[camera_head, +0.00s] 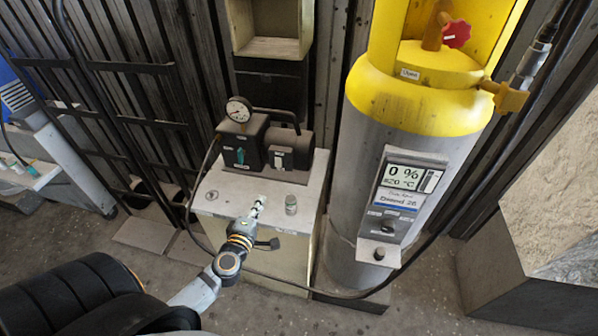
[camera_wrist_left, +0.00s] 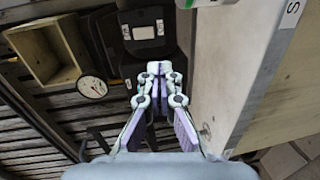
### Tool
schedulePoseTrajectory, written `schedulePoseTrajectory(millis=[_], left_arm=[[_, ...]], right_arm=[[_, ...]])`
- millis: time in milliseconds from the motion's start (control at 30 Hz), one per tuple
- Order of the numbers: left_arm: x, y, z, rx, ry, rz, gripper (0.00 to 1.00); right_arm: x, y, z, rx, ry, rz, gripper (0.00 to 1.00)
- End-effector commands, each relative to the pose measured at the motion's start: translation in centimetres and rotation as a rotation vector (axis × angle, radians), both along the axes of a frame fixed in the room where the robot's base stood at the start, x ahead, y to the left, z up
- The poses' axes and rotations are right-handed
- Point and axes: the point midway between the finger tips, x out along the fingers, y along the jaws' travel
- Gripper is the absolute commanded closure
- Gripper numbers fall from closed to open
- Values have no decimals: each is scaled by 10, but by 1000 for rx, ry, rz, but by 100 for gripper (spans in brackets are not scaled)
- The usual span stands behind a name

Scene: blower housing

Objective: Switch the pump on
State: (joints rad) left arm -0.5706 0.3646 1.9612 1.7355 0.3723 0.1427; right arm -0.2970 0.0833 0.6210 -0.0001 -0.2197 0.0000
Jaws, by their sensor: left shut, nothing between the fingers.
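The pump (camera_head: 268,146) is a dark unit with a carry handle, standing on a pale cabinet (camera_head: 312,192). A round white pressure gauge (camera_head: 239,109) rises from its left part. Its front has a green switch or lever (camera_head: 240,155) on the left and a white switch plate (camera_head: 281,157) on the right; their positions are too small to read. My left gripper (camera_head: 259,204) is shut and empty in front of the pump, apart from it. In the left wrist view the shut fingers (camera_wrist_left: 159,70) point toward a dark body, with the gauge (camera_wrist_left: 92,87) left of them.
A grey and yellow gas bottle (camera_head: 358,165) with a display panel (camera_head: 404,191) stands to the right. A black hose loops along the floor. An open wooden box (camera_head: 268,47) is behind the pump.

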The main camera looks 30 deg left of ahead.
Motion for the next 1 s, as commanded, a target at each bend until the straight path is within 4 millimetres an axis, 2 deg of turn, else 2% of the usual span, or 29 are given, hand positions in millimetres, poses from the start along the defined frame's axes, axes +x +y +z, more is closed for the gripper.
schedulePoseTrajectory(millis=[167, 433, 533, 667, 1000], left_arm=[[0, -2, 12, -64, -29, 14, 100], [2, -2, 13, -63, -29, 13, 100], [8, -1, 12, -64, -30, 14, 100], [29, 4, 11, -64, -32, 14, 100], [100, 21, 0, -62, -31, 14, 100]], right_arm=[[0, 0, -3, -1, 0, 0, 34], [-7, 4, -3, 5, 10, -1, 34], [-7, 6, -3, 7, 9, -2, 34], [-6, 6, 0, 7, 8, -3, 34], [-4, 5, 0, 6, 5, -2, 34]])
